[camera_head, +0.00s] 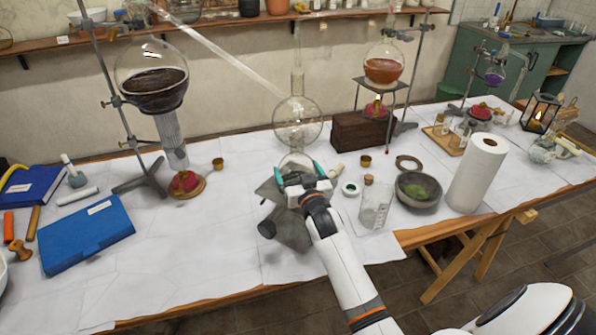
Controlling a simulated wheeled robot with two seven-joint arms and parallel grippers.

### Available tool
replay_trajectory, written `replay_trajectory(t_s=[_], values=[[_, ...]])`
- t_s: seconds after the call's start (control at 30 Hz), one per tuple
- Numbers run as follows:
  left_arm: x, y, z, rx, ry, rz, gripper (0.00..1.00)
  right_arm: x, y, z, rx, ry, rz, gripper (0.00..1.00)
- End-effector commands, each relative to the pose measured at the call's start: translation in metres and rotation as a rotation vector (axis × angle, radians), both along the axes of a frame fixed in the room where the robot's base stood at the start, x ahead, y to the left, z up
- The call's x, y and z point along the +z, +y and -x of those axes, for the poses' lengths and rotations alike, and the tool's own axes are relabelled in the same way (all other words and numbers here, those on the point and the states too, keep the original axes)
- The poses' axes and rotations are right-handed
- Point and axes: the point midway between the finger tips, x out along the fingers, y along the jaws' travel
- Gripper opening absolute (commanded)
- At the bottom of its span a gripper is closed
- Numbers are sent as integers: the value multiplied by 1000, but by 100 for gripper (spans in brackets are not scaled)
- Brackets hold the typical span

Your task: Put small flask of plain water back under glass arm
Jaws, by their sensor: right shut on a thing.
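My right gripper (299,172) is shut on clear glass, which seems to be the small flask (295,160). Its body shows between the teal fingertips, and its outline is hard to make out. A clear round flask (298,122) with a tall neck shows directly above and behind it; I cannot tell whether they touch. The glass arm (222,58) slopes down rightward from the large dark-filled flask (153,84) and ends near the round flask's neck. A grey stand (290,228) lies below the gripper, partly hidden by it. My left gripper is not in view.
A beaker (374,208), a grey bowl (418,189) and a paper roll (476,173) stand right of my arm. A wooden block (360,132) is behind.

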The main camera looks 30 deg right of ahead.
Motion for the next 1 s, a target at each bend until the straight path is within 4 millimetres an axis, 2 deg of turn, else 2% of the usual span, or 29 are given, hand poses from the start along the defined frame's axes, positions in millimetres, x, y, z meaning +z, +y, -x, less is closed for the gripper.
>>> replay_trajectory(t_s=[0.83,0.87,1.0], values=[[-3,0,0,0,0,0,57,-6,0,0,0,-1,-1,59],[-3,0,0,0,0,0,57,-6,0,0,0,-1,-1,98],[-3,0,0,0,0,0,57,-6,0,0,0,-1,-1,100]])
